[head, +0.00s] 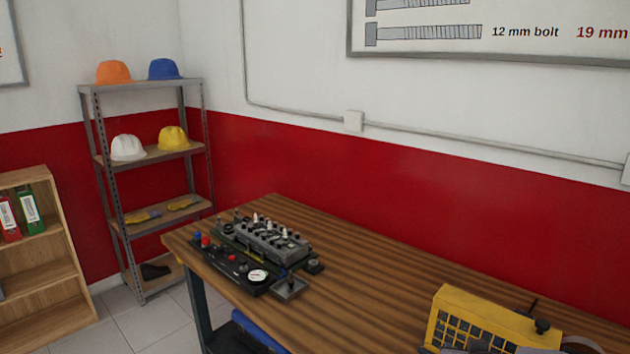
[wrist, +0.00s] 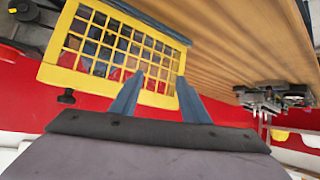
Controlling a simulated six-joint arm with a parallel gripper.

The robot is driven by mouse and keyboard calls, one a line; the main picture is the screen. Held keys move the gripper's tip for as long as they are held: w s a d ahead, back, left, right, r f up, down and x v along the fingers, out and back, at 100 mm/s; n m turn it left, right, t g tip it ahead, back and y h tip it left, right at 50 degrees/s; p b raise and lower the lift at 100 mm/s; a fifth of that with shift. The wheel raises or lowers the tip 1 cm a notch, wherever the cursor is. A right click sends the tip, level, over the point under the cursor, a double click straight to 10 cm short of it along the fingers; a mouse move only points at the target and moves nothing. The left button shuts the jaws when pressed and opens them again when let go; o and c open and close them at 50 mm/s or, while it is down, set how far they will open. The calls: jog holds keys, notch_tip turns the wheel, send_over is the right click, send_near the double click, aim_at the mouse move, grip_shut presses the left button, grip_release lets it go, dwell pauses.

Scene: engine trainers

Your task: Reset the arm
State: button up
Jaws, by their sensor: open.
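My gripper (wrist: 158,102) shows in the wrist view with its two blue-grey fingers apart and nothing between them. Behind the fingers in that view is a yellow box with a grid front (wrist: 75,75); I cannot tell how far it is from them. In the head view the yellow box (head: 455,302) stands at the front right of the wooden table (head: 380,285). The fingers are not clear in the head view; only part of my arm shows at its bottom right edge.
An engine trainer (head: 265,240) with a gauge and knobs sits at the table's left end. The table between it and the yellow box is clear. A metal shelf (head: 155,157) with helmets and a wooden bookcase (head: 40,265) stand at left. A red and white wall is behind.

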jog(key=s+a+f+n+g+y, duration=0.1)
jog(key=s+a+f+g, duration=0.3)
jog(key=s+a, duration=0.5)
jog(key=s+a+f+n+g+y, duration=0.2)
jog(key=s+a+f+g, duration=0.3)
jog(key=s+a, duration=0.5)
jog(key=shift+s+a+g+y, duration=0.3)
jog(key=shift+s+g+y, duration=0.1)
jog(key=shift+s, duration=0.65)
dwell(1.1)
